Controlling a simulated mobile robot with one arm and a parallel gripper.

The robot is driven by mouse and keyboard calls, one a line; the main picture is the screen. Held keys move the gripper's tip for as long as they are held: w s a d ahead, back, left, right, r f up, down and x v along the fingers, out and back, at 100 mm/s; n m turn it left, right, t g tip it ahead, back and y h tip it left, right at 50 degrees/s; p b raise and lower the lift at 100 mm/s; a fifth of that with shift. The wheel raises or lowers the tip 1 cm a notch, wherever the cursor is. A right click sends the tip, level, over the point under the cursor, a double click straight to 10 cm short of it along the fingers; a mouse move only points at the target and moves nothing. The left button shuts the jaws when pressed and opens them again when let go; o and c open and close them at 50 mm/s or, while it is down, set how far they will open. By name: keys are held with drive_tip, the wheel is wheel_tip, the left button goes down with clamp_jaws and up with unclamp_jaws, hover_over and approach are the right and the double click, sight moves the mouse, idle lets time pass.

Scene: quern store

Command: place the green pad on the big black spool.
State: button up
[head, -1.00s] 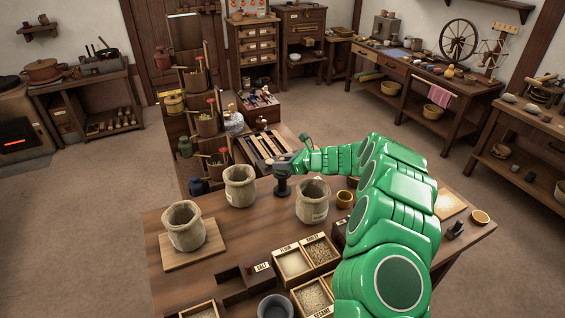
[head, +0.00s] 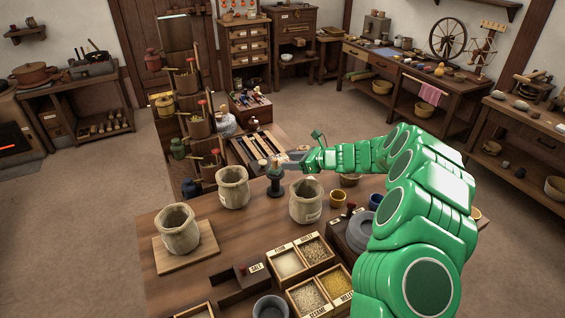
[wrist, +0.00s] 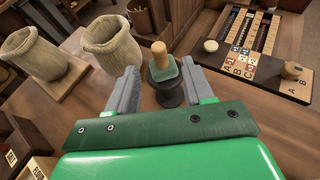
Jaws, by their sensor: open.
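The big black spool (head: 276,188) stands upright on the table; it also shows in the wrist view (wrist: 169,96). The green pad (wrist: 165,70) lies on top of the spool, and a light wooden peg (wrist: 159,54) stands up from it. I cannot tell whether the peg is part of the pad. My gripper (wrist: 160,66) is open, with one finger on each side of the pad and a gap visible at both sides. In the head view my gripper (head: 289,159) is just right of the spool's top.
Open cloth sacks (head: 306,201), (head: 232,187) stand on both sides of the spool. Another sack (head: 179,229) is on a board at left. A slotted tray (head: 262,148) lies behind. Grain boxes (head: 289,262) are in front.

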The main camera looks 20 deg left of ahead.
drive_tip(key=shift+v, duration=2.25)
